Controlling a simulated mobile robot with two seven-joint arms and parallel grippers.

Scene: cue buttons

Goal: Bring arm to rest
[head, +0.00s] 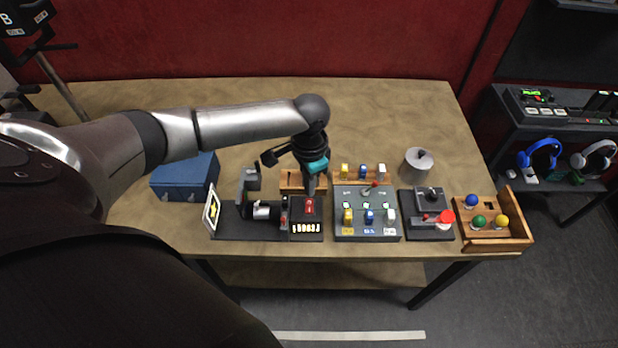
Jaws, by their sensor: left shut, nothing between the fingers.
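My left arm reaches in from the left across the table (380,110). My left gripper (311,192) points down above the small dark box with a red switch (309,207) and a row of lit marks. The gripper is shut and empty; I cannot tell whether its tips touch the box. The gripper partly hides a wooden rack (291,182) behind it. My right gripper is not in view.
Left of the box are a black stand with a star card (212,210) and a blue case (184,178). To the right are a grey panel (367,230), a lever unit (427,230), a wooden tray of coloured balls (517,233) and a grey canister (416,164). The table's back is clear.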

